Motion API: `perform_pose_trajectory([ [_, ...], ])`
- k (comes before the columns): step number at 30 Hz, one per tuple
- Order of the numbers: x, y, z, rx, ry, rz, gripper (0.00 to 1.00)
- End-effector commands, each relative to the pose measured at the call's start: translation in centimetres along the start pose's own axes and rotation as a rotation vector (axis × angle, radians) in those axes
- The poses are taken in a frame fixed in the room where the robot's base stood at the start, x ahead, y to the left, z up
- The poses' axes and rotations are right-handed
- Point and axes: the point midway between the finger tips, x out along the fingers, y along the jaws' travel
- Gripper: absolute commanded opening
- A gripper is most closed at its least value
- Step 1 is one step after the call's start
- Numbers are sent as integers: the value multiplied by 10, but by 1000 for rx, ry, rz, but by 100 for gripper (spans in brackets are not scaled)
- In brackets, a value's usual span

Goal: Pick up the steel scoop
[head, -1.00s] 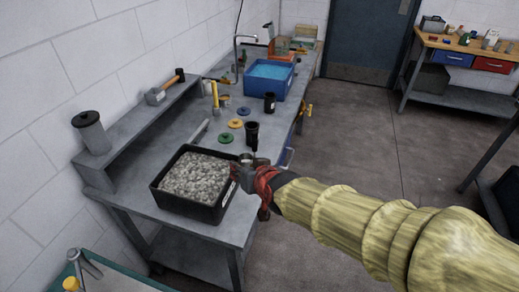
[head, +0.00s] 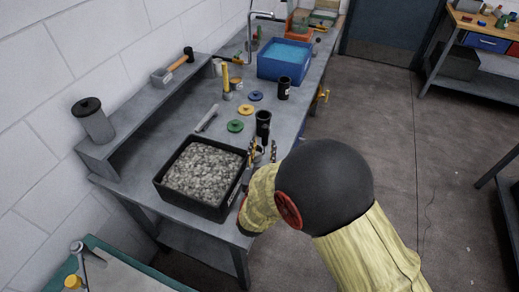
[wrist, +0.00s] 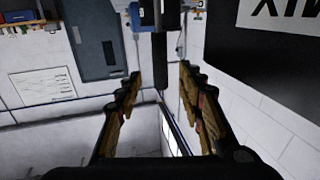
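A grey metal piece (head: 162,77) with a brown handle and a black end lies on the raised shelf at the back left in the head view. A thin grey bar (head: 206,119) lies on the bench behind the gravel bin. My gripper (head: 262,154) is at the bin's right side, near the bench's front edge, well right of both. In the wrist view its two fingers (wrist: 160,104) stand apart, with nothing visibly held. My arm hides part of the bench edge.
A black bin of gravel (head: 242,160) stands left of my gripper. A black cup (head: 263,122) stands just beyond it. Coloured discs (head: 235,126), a yellow-handled tool (head: 226,82), another black cup (head: 283,88) and a blue tub (head: 262,63) stand farther back. Open floor (head: 385,130) lies to the right.

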Motion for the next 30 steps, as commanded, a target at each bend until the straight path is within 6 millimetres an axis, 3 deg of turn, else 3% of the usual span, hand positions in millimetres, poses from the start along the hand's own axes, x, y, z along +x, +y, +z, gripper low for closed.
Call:
perform_pose_trajectory([
  [17, 63, 0, -1, 1, 0, 0, 38],
  [24, 65, 0, -2, 1, 0, -1, 38],
  [30, 65, 0, -2, 1, -1, -1, 26],
])
